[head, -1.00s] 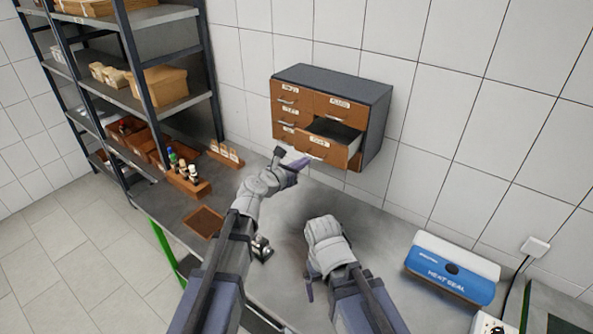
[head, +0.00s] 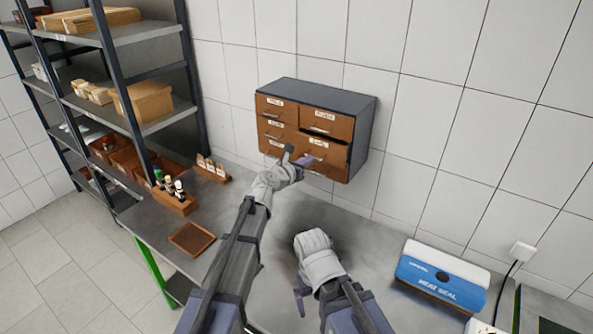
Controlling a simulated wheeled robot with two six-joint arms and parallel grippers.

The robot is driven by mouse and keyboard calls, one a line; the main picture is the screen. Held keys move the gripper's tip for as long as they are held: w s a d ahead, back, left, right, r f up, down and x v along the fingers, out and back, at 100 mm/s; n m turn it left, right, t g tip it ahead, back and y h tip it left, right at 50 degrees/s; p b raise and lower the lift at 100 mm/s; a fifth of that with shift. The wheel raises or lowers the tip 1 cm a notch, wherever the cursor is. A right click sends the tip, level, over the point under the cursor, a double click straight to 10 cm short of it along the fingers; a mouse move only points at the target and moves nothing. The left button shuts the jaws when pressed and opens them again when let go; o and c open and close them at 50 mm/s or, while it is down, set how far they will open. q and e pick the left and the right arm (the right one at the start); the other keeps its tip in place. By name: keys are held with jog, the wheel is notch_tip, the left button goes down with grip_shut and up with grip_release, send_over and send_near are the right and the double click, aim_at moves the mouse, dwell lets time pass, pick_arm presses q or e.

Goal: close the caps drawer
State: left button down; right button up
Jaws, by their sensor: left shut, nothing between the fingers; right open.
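The drawer cabinet (head: 362,110) hangs on the tiled wall, with a dark grey shell and brown drawer fronts. A lower right drawer (head: 328,158) stands out only slightly, with a narrow dark gap above its front. Its label is too small to read. My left gripper (head: 296,160) is shut and empty, its fingertips at the left part of that drawer's front; I cannot tell whether they touch it. They hide part of the neighbouring lower left fronts. My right gripper (head: 302,296) is open and empty, low over the bench, partly hidden by its own wrist.
A metal shelf rack (head: 150,125) with boxes stands at the left. On the grey bench (head: 225,205) are a bottle rack (head: 175,200), a small brown tray (head: 192,238) and a blue and white heat sealer (head: 440,275) at the right. The bench below the cabinet is clear.

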aim_at(318, 151)
pick_arm(q)
jog(key=x, duration=0.3)
jog(key=shift+w+d+r, duration=0.3)
jog(key=shift+w, duration=0.1)
jog(key=shift+s+a+r, duration=0.15)
jog(key=shift+s, duration=0.05)
